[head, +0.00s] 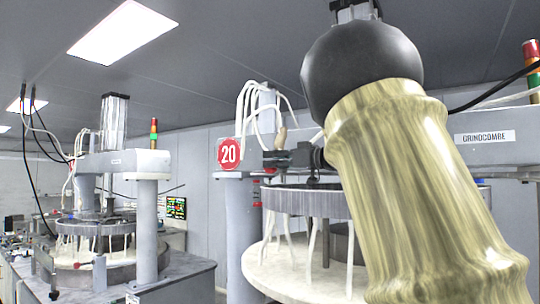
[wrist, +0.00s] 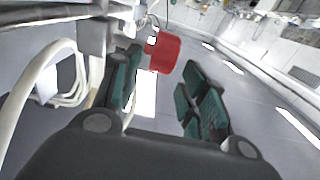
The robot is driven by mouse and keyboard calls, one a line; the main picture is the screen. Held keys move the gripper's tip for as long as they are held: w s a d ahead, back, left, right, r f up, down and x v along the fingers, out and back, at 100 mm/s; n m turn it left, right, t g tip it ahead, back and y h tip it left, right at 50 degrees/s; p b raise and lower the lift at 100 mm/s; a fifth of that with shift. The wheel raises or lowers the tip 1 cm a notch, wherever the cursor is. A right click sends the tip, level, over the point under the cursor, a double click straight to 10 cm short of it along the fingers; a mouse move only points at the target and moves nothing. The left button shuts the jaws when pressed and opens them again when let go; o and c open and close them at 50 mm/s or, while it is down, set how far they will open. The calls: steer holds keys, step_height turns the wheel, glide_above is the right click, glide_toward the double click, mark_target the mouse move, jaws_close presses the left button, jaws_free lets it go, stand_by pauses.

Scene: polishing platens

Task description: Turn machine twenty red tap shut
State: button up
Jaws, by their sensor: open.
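Machine twenty carries a round red sign with a white 20 (head: 229,153) on its grey beam. In the head view, dark parts that look like my gripper (head: 283,158) are just right of the sign, partly hidden by my sleeved arm. In the wrist view my gripper (wrist: 163,64) is open, its teal-padded fingers spread. A red rounded part (wrist: 165,53) shows beyond and between the fingertips; I cannot tell whether it is the tap or the sign, or how far off it is.
White hoses (head: 247,105) loop above the beam and show at left in the wrist view (wrist: 35,85). Below are a round grey platen (head: 300,201) and a pale lower table (head: 285,270). A second machine (head: 148,215) stands at left. A wall lies behind.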

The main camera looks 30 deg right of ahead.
steer(key=shift+w+a+f, duration=0.15)
steer(key=shift+w+f, duration=0.05)
steer(key=shift+w, duration=0.55)
steer(key=shift+w+a+f, duration=0.1)
steer(key=shift+w+f, duration=0.05)
steer(key=shift+w, duration=0.6)
steer(key=shift+s+r, duration=0.2)
steer(key=shift+s, duration=0.4)
steer(key=shift+c, duration=1.4)
jaws_close()
